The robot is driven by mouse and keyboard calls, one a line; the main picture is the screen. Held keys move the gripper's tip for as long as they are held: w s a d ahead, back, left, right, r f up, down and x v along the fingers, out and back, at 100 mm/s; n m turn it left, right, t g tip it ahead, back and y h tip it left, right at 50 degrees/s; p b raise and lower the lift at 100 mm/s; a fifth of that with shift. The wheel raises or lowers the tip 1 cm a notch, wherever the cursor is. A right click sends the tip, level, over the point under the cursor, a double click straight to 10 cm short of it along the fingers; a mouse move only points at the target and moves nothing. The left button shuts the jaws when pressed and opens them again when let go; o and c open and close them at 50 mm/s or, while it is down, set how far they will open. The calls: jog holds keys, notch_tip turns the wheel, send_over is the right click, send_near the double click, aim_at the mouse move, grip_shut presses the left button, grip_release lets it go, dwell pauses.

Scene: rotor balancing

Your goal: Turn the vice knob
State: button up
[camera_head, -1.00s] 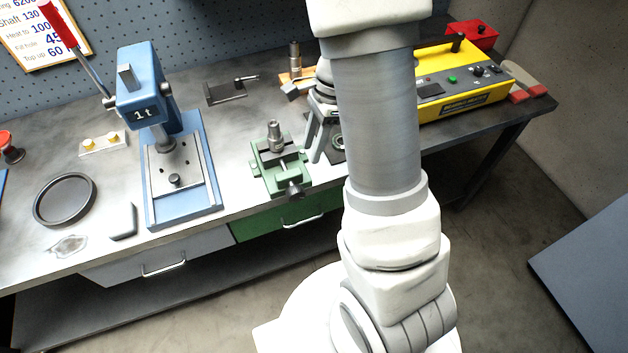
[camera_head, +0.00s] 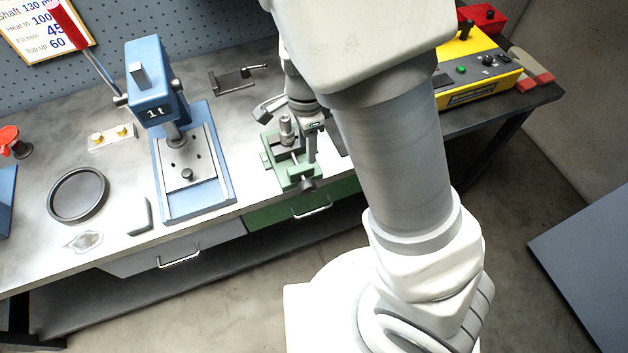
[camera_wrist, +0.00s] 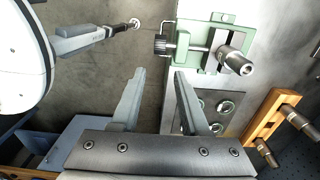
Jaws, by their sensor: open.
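The green vice (camera_head: 287,166) sits at the front edge of the bench, with a steel cylindrical part standing in its jaws. Its dark knob (camera_head: 307,184) faces the front, out over the bench edge. In the wrist view the vice (camera_wrist: 204,34) is at the top, its black knurled knob (camera_wrist: 160,44) on its left side. My gripper (camera_wrist: 160,75) is open and empty; its two fingers point toward the knob, which lies beyond the fingertips, apart from them. In the head view my gripper is beside and above the vice, partly hidden by my arm.
A blue press (camera_head: 152,95) stands left of the vice. A black ring (camera_head: 78,196) lies farther left. A yellow control box (camera_head: 480,80) is at the right. The wrist view shows an orange rack (camera_wrist: 262,122) with steel parts. The floor before the bench is clear.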

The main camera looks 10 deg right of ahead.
aim_at(308, 183)
notch_tip(308, 183, down, 17)
jog(key=b, duration=0.4)
grip_shut()
